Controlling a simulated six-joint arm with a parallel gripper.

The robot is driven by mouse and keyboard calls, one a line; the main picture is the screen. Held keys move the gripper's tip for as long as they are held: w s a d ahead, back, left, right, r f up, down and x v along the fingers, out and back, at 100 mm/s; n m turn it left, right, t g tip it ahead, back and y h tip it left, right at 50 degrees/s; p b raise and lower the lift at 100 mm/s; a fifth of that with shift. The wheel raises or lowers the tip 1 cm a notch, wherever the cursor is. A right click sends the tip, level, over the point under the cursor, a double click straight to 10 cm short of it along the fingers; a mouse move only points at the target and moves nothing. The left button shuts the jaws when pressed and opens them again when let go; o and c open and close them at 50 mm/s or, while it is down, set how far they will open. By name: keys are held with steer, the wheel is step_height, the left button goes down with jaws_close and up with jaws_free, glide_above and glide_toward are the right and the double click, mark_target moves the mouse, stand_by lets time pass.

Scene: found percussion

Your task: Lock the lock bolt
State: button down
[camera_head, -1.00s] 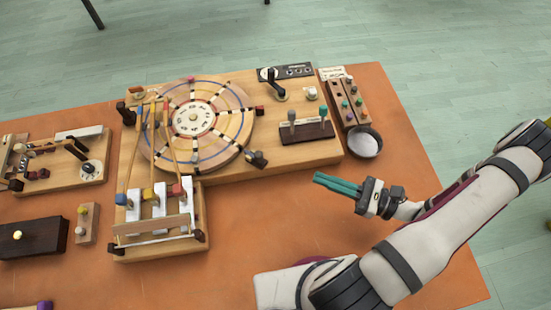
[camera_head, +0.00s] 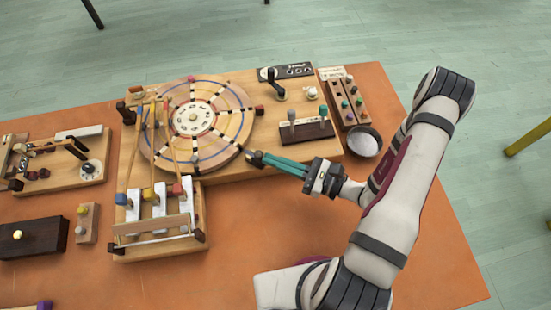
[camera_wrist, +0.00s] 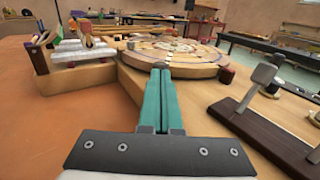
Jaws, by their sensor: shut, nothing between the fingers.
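A small dark block with a light tip (camera_head: 254,158), which looks like the lock bolt, sits at the lower right edge of the round wooden wheel (camera_head: 235,130). I cannot tell whether it is in or out. My gripper (camera_head: 264,159) is shut and empty, its teal fingers pointing left with the tips at or just beside this block. I cannot tell whether they touch. In the wrist view the closed fingers (camera_wrist: 160,72) point at the near rim of the wheel (camera_wrist: 172,68) and hide the block.
The wheel stands on a wooden board (camera_head: 230,172) with sticks and white bars on its left. A dark strip with two upright levers (camera_head: 307,131), a black crank (camera_head: 276,87), a peg rack (camera_head: 350,104) and a round metal dish (camera_head: 363,142) lie to the right.

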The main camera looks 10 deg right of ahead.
steer(key=shift+w+x, duration=0.25)
steer(key=shift+x, duration=1.05)
steer(key=shift+d, duration=0.2)
steer(key=v, duration=1.4)
steer(key=shift+s+d, duration=0.15)
